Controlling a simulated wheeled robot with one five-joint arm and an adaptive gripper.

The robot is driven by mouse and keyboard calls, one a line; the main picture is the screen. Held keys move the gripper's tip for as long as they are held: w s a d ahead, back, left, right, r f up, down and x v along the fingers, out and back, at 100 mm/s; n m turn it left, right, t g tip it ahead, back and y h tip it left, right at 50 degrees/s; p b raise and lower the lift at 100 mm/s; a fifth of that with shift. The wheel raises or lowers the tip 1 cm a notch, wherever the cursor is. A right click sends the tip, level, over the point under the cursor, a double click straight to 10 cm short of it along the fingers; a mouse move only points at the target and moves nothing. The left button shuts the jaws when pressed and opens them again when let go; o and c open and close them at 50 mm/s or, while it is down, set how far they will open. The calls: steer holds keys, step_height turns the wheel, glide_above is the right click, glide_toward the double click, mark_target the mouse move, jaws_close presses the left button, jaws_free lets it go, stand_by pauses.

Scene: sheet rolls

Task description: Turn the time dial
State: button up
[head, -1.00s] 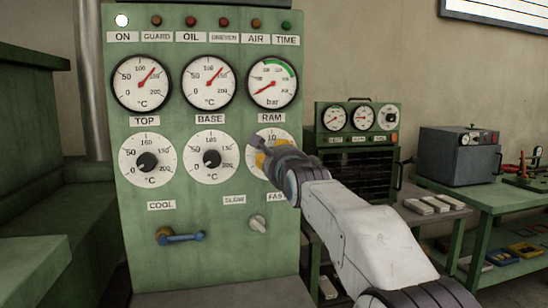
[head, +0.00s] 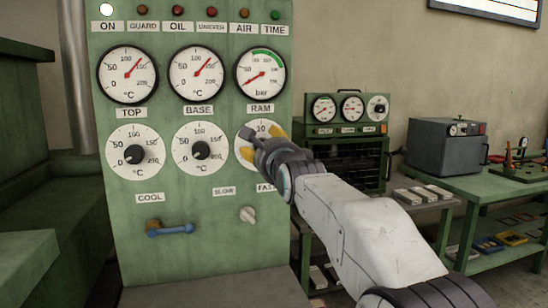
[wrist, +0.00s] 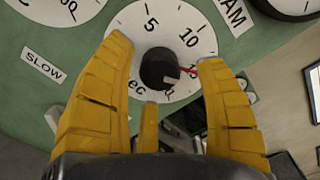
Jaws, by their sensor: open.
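The time dial (wrist: 205,22) is a white disc marked 5, 10 and "ec" with a black knob (wrist: 159,68) and a red pointer. In the head view the dial (head: 262,127) sits below the RAM label, mostly hidden behind my gripper (head: 262,140). In the wrist view my gripper (wrist: 165,70) is open. Its yellow fingers stand on either side of the knob, with clear gaps to it. I cannot tell how far the fingertips are from the panel.
The green panel (head: 215,240) also carries the TOP dial (head: 118,165), the BASE dial (head: 180,158), gauges above, a SLOW/FAST switch (head: 247,214) and a blue-handled lever (head: 170,230). A bench (head: 500,195) with a grey box (head: 445,148) stands at right.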

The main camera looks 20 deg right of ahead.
steer(key=s, duration=0.9)
steer(key=shift+s, duration=0.35)
